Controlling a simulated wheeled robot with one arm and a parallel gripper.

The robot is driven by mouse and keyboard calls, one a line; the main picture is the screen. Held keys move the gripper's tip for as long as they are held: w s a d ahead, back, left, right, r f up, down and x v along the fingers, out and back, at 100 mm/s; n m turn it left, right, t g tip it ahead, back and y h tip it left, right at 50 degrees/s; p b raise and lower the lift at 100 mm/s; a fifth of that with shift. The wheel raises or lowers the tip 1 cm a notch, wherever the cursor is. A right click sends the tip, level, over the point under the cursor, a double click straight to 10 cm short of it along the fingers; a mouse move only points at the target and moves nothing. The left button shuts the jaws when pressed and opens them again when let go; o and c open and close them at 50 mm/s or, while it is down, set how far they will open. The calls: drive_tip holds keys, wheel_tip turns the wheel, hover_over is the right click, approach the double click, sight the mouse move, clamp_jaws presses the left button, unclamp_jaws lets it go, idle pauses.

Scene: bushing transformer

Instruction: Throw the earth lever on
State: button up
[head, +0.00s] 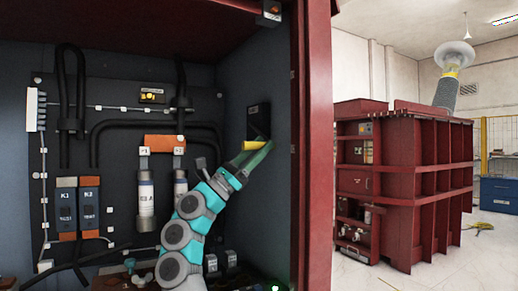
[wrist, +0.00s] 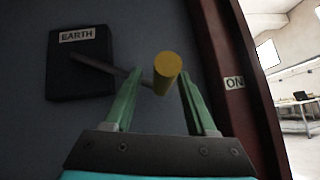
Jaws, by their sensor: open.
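The earth lever is a dark rod ending in a yellow knob (wrist: 166,70). It comes out of a black plate (wrist: 82,82) labelled EARTH on the cabinet's side wall. In the head view the black plate (head: 258,117) shows on the right inner wall, with the yellow knob (head: 250,145) below it. My gripper (wrist: 157,88) is open, with one green finger on each side of the knob end. In the head view my gripper (head: 258,155) is right at the lever. Contact between fingers and knob cannot be told.
An ON label (wrist: 234,83) sits right of the lever, by the red cabinet edge (head: 312,150). Inside the cabinet are fuses (head: 146,195), K1 and K2 modules (head: 77,205) and black cables. A red transformer (head: 425,185) stands outside to the right.

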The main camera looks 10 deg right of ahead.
drive_tip(key=shift+f, duration=0.1)
drive_tip(key=shift+a+f, duration=0.25)
drive_tip(key=shift+a, duration=0.05)
drive_tip(key=s+a, duration=0.1)
drive_tip(key=a, duration=1.1)
drive_tip(key=shift+s+a, duration=0.15)
drive_tip(key=shift+s+f, duration=0.1)
